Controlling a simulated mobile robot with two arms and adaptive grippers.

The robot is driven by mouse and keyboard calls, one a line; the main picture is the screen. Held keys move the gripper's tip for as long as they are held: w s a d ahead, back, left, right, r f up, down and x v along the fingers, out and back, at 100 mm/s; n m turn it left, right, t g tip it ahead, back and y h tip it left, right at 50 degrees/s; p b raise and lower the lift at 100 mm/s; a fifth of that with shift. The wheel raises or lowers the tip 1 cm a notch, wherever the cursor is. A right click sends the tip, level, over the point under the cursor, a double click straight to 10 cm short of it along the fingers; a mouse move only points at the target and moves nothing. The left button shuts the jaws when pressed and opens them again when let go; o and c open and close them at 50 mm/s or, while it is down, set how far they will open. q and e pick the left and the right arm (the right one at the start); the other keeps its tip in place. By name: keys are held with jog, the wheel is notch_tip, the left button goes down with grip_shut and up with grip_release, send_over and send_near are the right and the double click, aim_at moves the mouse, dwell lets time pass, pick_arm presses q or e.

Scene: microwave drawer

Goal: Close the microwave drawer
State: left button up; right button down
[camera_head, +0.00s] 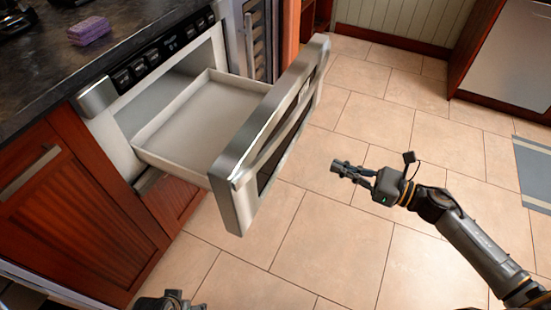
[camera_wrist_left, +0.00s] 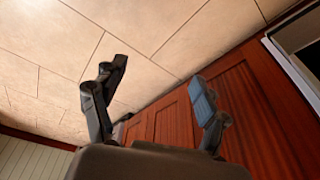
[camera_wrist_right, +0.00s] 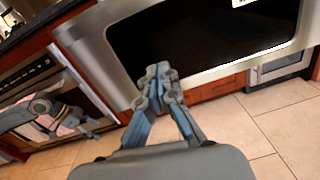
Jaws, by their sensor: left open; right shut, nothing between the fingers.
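The microwave drawer (camera_head: 203,115) is pulled far out of its cabinet in the head view. Its steel front (camera_head: 245,150) with a dark window stands over the floor, and the tray inside looks empty. My right gripper (camera_head: 338,168) is shut and empty, in front of the drawer front and apart from it. In the right wrist view the shut fingers (camera_wrist_right: 159,88) show before the drawer's dark window (camera_wrist_right: 205,40). My left gripper shows only partly at the bottom edge of the head view. In the left wrist view it is open (camera_wrist_left: 160,82), with floor and red-brown cabinet beyond it.
A dark countertop (camera_head: 60,60) with a purple sponge (camera_head: 89,31) lies above the red-brown cabinets (camera_head: 75,215). A grey striped mat (camera_head: 535,170) lies at the right. The tiled floor (camera_head: 330,240) in front of the drawer is clear.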

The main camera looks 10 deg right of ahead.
pick_arm(q)
jog(key=shift+s+f+p, duration=0.15)
jog(key=shift+f+p, duration=0.15)
jog(key=shift+f, duration=0.55)
jog(key=shift+s+f+p, duration=0.15)
jog(key=shift+f+p, duration=0.15)
jog(key=shift+f, duration=0.55)
pick_arm(e)
jog(key=w+a+n, duration=0.1)
jog(key=w+a, duration=0.6)
jog(key=a, duration=0.5)
jog(key=shift+w+a+r+g, duration=0.2)
jog(key=shift+a+r+g, duration=0.05)
jog(key=shift+r+g, duration=0.05)
jog(key=shift+a, duration=0.1)
